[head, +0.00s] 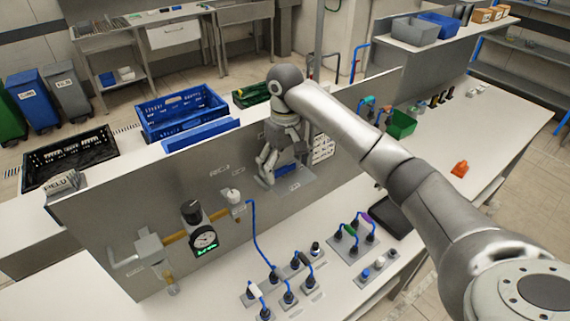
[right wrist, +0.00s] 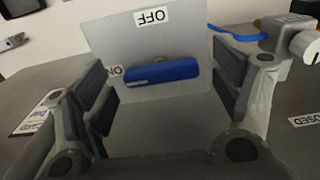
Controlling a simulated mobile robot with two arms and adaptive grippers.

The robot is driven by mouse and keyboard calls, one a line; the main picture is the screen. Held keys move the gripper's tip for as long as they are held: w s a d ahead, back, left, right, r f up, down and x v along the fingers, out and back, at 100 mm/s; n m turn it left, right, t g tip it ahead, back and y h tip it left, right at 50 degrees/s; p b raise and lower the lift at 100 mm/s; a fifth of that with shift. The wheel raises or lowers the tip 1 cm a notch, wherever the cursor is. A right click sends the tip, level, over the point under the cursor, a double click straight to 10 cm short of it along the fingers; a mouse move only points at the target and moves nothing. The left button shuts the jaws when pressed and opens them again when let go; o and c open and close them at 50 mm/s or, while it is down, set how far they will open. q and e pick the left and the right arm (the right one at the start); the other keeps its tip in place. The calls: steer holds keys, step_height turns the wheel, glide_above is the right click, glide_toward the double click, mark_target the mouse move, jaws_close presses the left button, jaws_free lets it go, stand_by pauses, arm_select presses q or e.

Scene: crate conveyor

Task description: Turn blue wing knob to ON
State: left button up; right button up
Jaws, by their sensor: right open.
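The blue wing knob (right wrist: 160,72) sits on a grey plate (right wrist: 150,38) on the panel. In the right wrist view its bar lies nearly level, slightly tilted. My right gripper (right wrist: 168,82) is open, with one finger on each side of the knob, apart from the bar's ends. In the head view the right gripper (head: 267,166) is close to the upright panel, with a bit of blue (head: 287,168) beside it. My left gripper is not in view.
The grey upright panel (head: 110,217) also carries a gauge (head: 204,239), a pipe and a blue cable. Plugs and sockets (head: 288,297) stand on the white bench in front. A blue crate (head: 182,112) and a black crate (head: 70,160) are behind the panel.

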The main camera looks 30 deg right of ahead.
mark_target(285, 168)
steer(key=shift+r, duration=0.1)
step_height(285, 168, up, 12)
stand_by(0.6)
steer(key=shift+f, duration=0.2)
stand_by(0.6)
